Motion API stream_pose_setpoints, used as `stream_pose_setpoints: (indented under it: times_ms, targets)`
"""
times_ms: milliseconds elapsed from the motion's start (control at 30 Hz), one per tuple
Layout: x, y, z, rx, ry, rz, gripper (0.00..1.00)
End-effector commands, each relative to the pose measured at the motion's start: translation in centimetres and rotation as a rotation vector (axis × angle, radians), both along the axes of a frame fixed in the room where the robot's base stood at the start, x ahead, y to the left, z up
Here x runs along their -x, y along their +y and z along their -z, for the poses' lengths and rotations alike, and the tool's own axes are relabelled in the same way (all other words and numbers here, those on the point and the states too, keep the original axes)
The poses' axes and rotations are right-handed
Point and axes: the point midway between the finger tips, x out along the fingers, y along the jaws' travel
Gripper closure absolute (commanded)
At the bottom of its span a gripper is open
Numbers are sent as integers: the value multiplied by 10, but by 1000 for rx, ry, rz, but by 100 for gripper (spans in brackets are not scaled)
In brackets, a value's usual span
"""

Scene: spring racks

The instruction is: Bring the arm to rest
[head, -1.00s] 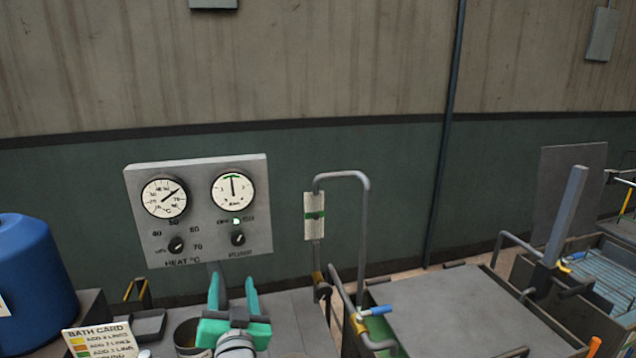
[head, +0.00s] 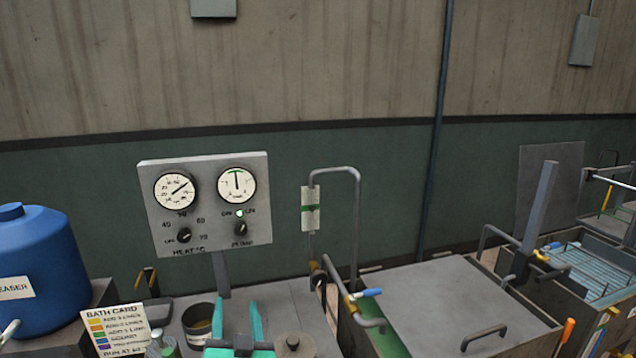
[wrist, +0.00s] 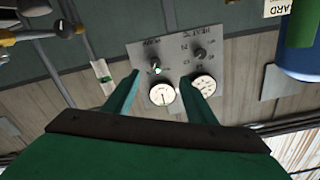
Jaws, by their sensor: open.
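My gripper (head: 236,322) shows at the bottom of the head view, its two teal fingers upright and apart. It is open, with nothing seen between the fingers. It stands in front of and below the grey gauge panel (head: 207,207), apart from it. In the wrist view my gripper (wrist: 165,92) frames the same panel (wrist: 180,62), which appears upside down beyond the fingertips. A green light glows by the pump knob (head: 241,229).
A blue drum (head: 38,270) and the bath card (head: 122,331) stand at the left. A small cup (head: 198,325) is close left of my gripper. A bent pipe (head: 356,230) and a lidded tank (head: 440,300) are at the right.

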Motion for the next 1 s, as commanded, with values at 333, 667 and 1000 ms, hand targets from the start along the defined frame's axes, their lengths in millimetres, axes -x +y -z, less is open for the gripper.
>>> stream_pose_setpoints:
  times_ms: [333, 667, 1000]
  targets:
    - [31, -32, 70, 55, 22, 34, 49]
    - [105, -81, 163, 139, 55, 84, 49]
    - [202, -125, 227, 221, 92, 132, 49]
